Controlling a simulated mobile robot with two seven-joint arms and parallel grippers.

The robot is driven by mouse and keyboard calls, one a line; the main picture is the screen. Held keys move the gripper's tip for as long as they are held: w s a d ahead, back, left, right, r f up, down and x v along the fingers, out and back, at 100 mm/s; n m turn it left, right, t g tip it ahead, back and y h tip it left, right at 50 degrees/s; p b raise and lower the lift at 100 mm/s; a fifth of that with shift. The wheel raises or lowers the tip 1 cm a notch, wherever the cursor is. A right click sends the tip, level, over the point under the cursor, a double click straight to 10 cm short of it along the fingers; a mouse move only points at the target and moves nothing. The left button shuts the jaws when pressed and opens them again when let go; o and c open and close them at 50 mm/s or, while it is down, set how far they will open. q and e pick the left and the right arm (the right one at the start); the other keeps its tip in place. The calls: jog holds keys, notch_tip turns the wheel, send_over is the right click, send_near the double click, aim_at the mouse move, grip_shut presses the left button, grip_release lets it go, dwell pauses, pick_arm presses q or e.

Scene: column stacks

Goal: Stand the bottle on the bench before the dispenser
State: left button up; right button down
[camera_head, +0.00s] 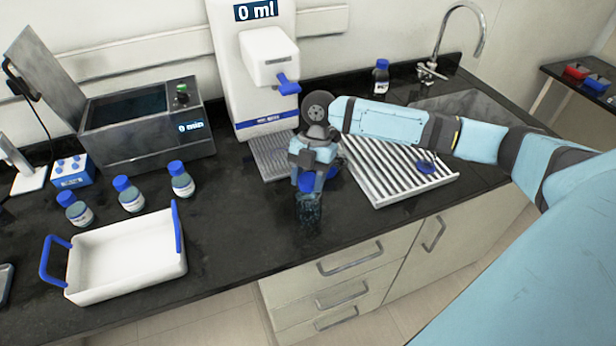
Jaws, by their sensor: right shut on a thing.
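My right gripper (311,182) is shut on a clear, dark-looking bottle (308,213) in front of the white dispenser (256,95). The bottle looks upright and hangs below the fingers, over the bench (235,225) near its front edge. I cannot tell whether its base touches the bench. A blue part shows at the fingers, and the gripper hides the bottle's top. The dispenser reads "0 ml" and has a blue lever and a grey drip grate (268,157) at its foot. My left gripper is not in view.
A white ribbed rack (385,185) with a blue cap (426,167) on it is right of the gripper. A white tray (125,255), several blue-capped bottles (131,197) and an open grey bath (145,140) are at left.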

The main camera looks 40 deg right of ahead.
jog(key=c, duration=0.5)
grip_release()
jog(key=shift+c, duration=0.2)
jog(key=v, duration=0.7)
jog(key=shift+r+b, duration=0.4)
jog(key=shift+b, duration=0.05)
